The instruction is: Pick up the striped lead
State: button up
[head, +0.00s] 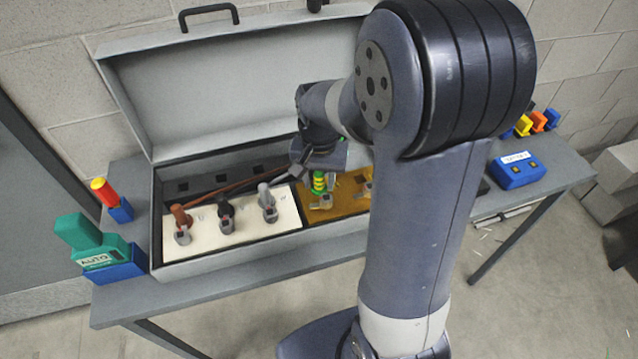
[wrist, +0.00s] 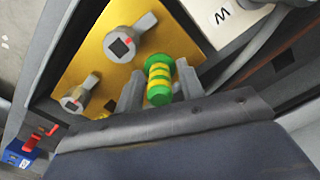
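The striped lead is a green plug with yellow bands (head: 319,183). It stands on the gold panel (head: 345,203) in the open case, beside grey sockets with knobs. In the wrist view the striped lead (wrist: 158,83) sits between the two fingers of my gripper (wrist: 159,88). One finger is on each side of it, with narrow gaps, so my gripper looks open around it. In the head view my arm hides part of the gold panel and the fingertips are hard to make out.
A cream panel (head: 245,235) left of the gold one bears brown, black and grey leads. The raised case lid (head: 230,90) stands behind. Blue boxes (head: 517,170) and a green-blue block (head: 105,255) flank the case on the table.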

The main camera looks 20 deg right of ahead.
jog(key=c, duration=0.5)
jog(key=shift+c, duration=0.2)
